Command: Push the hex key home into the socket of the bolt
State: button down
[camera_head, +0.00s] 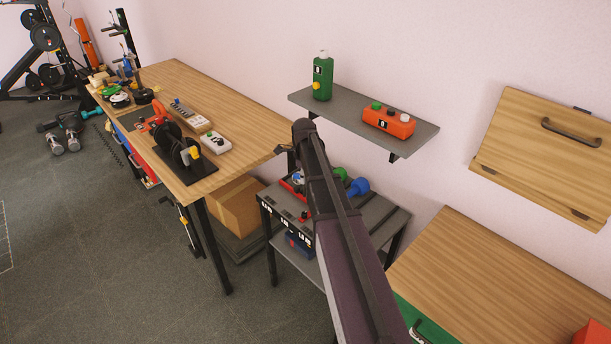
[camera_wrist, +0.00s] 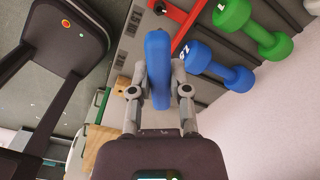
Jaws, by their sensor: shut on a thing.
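In the wrist view my gripper (camera_wrist: 158,80) is shut on an upright blue piece (camera_wrist: 158,50). It shows as a long rounded shape, and I cannot tell whether it is the hex key's handle. A red part (camera_wrist: 178,22) with a dark round spot lies just beyond it on the dark rack top. I cannot make out a bolt or its socket for certain, and contact between the blue piece and the red part cannot be judged. In the head view my arm hides the gripper.
Blue (camera_wrist: 222,68) and green (camera_wrist: 252,30) dumbbells lie to the right of my gripper. In the head view the small dark rack (camera_head: 385,215) stands under a grey wall shelf (camera_head: 350,124). A wooden workbench (camera_head: 245,130) is left, another wooden top (camera_head: 480,275) right.

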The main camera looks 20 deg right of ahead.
aim_at(304, 192)
jog(key=m, duration=0.4)
jog(key=shift+r, duration=0.1)
dwell(0.3)
jog(key=shift+f+b, duration=0.45)
jog(key=shift+f, duration=0.1)
notch_tip(304, 192, down, 6)
jog(key=b, duration=0.6)
jog(key=shift+f+b, duration=0.3)
jog(key=shift+b, duration=0.05)
dwell(0.8)
jog(key=shift+f+b, duration=1.4)
jog(key=shift+f, duration=0.2)
